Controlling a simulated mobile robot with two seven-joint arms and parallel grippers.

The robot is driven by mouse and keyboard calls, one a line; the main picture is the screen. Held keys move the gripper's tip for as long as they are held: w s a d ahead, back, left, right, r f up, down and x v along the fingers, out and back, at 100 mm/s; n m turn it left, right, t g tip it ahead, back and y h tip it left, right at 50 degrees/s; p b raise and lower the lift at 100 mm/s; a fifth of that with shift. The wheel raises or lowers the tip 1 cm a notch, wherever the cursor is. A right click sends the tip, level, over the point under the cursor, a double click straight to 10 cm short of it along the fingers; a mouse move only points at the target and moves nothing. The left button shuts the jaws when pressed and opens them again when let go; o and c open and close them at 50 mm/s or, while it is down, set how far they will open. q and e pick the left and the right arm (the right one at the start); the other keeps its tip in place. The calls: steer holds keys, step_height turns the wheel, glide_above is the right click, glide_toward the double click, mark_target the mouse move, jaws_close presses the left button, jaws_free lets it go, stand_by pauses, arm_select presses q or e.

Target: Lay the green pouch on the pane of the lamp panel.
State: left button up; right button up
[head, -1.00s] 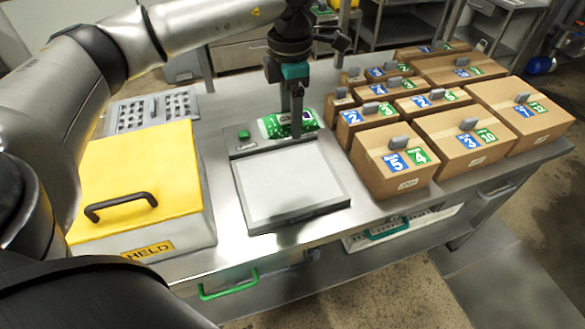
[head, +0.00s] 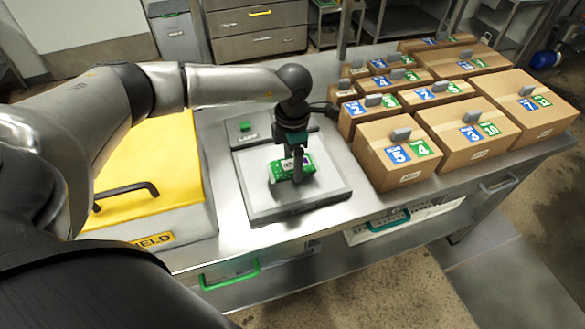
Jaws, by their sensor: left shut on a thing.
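The green pouch (head: 281,168) with white marking is in the head view, over the middle of the pale pane (head: 257,196) of the lamp panel (head: 325,201). My left gripper (head: 297,178) points down and is shut on the pouch, its fingers covering part of it. The pouch is at the pane or just above it; I cannot tell if it touches. A green button (head: 246,127) sits on the strip behind the pane. My right gripper does not show.
Several cardboard boxes (head: 395,155) with blue and green labels fill the right of the steel table (head: 203,254). Part of my left arm hides the yellow lid.

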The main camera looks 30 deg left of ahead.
arm_select(q)
steer(key=shift+f, duration=1.5)
steer(key=shift+f, duration=0.1)
steer(key=o, duration=1.4)
steer(key=shift+c, duration=0.2)
step_height(320, 180, up, 12)
steer(key=shift+r, duration=0.15)
